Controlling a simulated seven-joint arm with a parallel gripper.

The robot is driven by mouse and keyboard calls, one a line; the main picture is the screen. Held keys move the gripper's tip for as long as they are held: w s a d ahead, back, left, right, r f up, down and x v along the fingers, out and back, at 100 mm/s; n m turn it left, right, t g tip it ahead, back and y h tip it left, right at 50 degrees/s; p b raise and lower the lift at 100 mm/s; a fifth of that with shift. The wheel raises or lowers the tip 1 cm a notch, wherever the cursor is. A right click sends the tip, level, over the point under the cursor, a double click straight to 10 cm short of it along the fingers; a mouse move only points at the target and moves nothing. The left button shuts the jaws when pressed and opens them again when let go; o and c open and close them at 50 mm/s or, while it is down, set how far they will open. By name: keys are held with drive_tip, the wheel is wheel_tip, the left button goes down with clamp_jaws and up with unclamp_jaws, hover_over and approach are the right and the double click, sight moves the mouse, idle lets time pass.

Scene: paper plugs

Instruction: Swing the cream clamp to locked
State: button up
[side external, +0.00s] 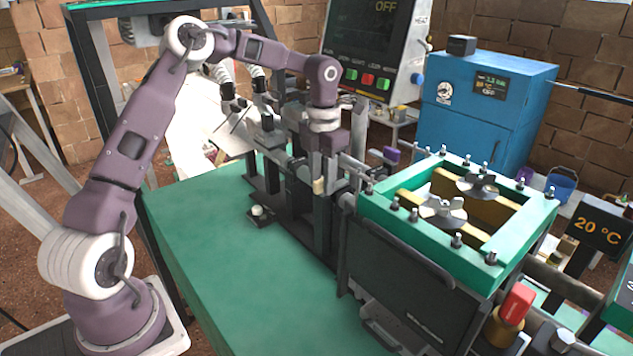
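My gripper (325,178) points straight down over the dark fixture at the back right of the green table. A small cream piece (318,187), which looks like part of the cream clamp, shows right at its fingertips. I cannot tell whether the fingers hold it, touch it or only stand beside it. The rest of the clamp is hidden by my gripper and the dark posts, so its swing angle is not clear. A second small cream knob (257,210) sits on a dark base on the table, left of the fixture and apart from my gripper.
Dark upright posts (322,225) and rails crowd the space around my gripper. A green frame (400,225) with bolts stands to the right. A control panel (372,45) and blue cabinet (478,110) stand behind. The green table (220,270) is clear in front.

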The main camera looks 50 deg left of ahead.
idle(0.4)
drive_tip(key=shift+r, duration=3.55)
drive_tip(key=shift+s+d+r, duration=0.1)
drive_tip(key=shift+d, duration=0.1)
drive_tip(key=s+d+r+n+t+y, duration=0.1)
drive_tip(key=s+d+r+n+y, duration=0.1)
drive_tip(key=s+d+r+n, duration=0.35)
drive_tip(key=s+d+r+n+t+y, duration=0.1)
drive_tip(key=s+d+r+n, duration=0.15)
drive_tip(key=s+n, duration=0.5)
drive_tip(key=s+d+f+n+t+h, duration=0.1)
drive_tip(key=s+d+n, duration=0.1)
drive_tip(key=s+n, duration=0.6)
drive_tip(key=s+d+f+n+t+h, duration=0.1)
drive_tip(key=s+d+n+t+h, duration=0.1)
drive_tip(key=s+n, duration=0.7)
drive_tip(key=n, duration=0.6)
drive_tip(key=shift+s+d+t, duration=0.2)
drive_tip(key=shift+s+t, duration=0.1)
